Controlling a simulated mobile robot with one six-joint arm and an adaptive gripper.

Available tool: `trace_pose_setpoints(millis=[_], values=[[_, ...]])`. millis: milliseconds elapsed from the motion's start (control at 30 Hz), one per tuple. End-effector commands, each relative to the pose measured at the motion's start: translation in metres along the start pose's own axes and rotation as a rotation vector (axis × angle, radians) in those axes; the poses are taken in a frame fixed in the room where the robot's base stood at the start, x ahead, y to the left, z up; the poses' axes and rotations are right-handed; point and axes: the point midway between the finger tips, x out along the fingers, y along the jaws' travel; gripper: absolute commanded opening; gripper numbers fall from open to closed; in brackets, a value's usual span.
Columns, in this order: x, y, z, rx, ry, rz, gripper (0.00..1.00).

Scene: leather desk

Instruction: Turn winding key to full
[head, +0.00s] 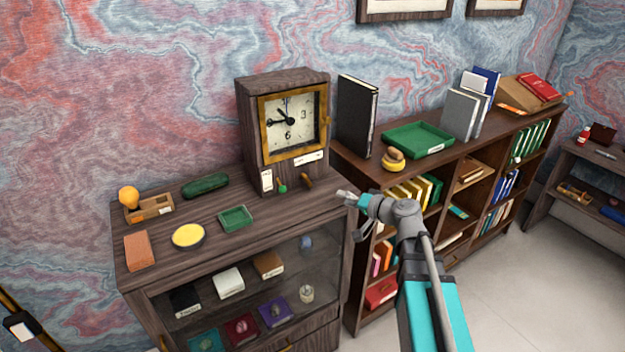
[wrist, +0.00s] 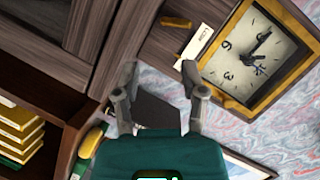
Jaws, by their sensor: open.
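A wooden clock (head: 248,125) with a gold-framed dial stands upright on the cabinet; its dial also shows in the wrist view (wrist: 245,58). Low on its front is a small brown-gold lever or key (head: 306,181), seen in the wrist view as a gold bar (wrist: 175,22) beside a white label (wrist: 194,44). A green-headed piece (head: 282,187) sits left of it. I cannot tell for sure which is the winding key. My gripper (head: 346,196) is open and empty, right of the clock front and apart from it; its spread fingers show in the wrist view (wrist: 159,82).
A bookshelf (head: 365,172) with a black binder (head: 357,117) stands close on the right.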

Motion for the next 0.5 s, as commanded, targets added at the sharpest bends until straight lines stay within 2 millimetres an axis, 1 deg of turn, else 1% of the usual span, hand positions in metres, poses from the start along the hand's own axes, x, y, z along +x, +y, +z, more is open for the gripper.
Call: trace_pose_setpoints(millis=[33,200,267,400,500], values=[[0.003,-0.008,0.005,-0.082,0.001,0.04,0.54],[0.014,-0.016,0.018,-0.432,0.012,0.194,0.54],[0.016,-0.021,0.021,-0.562,0.013,0.243,0.54],[0.019,-0.036,0.026,-0.869,0.014,0.345,0.54],[0.021,-0.048,0.027,-1.061,0.016,0.401,0.54]])
